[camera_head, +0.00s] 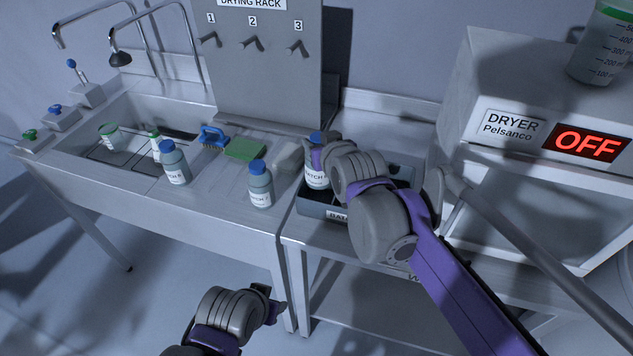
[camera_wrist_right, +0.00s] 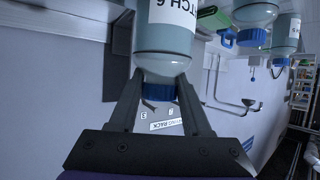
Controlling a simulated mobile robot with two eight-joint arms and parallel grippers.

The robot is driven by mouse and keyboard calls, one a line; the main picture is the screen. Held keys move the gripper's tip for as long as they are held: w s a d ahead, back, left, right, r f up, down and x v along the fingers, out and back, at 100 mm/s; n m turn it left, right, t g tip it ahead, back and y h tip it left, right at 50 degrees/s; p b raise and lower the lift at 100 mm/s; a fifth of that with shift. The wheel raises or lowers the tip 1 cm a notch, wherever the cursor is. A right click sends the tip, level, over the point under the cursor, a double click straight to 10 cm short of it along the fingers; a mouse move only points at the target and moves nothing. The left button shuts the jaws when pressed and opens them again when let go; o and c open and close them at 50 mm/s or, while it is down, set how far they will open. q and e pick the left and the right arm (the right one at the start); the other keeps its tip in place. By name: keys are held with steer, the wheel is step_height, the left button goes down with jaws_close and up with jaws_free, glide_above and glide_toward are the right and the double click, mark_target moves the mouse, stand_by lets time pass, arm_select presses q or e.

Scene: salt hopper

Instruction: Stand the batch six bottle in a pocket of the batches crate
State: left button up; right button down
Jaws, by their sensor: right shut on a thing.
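The batch six bottle (camera_head: 316,176), grey-blue with a white label and blue cap, is upright at the left end of the batches crate (camera_head: 322,207). My right gripper (camera_head: 318,156) is shut on it near the cap. The label reading "TCH 6" shows in the right wrist view (camera_wrist_right: 168,38), with the bottle between my right fingers (camera_wrist_right: 160,88). I cannot tell whether its base is inside a pocket or just above. My arm hides much of the dark grey crate. My left gripper (camera_head: 271,302) is low in front of the bench, apart from everything; its jaw opening is unclear.
A batch 7 bottle (camera_head: 260,185) and another blue-capped bottle (camera_head: 175,163) stand on the sink bench. A green sponge (camera_head: 245,149) and blue brush (camera_head: 213,137) lie behind them. The dryer (camera_head: 480,100) stands right of the crate, the drying rack (camera_head: 262,65) behind.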

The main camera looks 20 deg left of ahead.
mark_target(323, 174)
steer(key=f, duration=0.4)
steer(key=shift+s+d, duration=0.1)
steer(key=shift+s, duration=0.1)
steer(key=shift+w+f+b, duration=0.1)
steer(key=shift+f+b, duration=0.2)
steer(key=shift+f, duration=1.7)
steer(key=shift+f, duration=0.1)
steer(key=shift+c, duration=1.8)
jaws_free()
steer(key=shift+r, duration=0.2)
steer(key=v, duration=1.2)
steer(key=shift+f, duration=0.15)
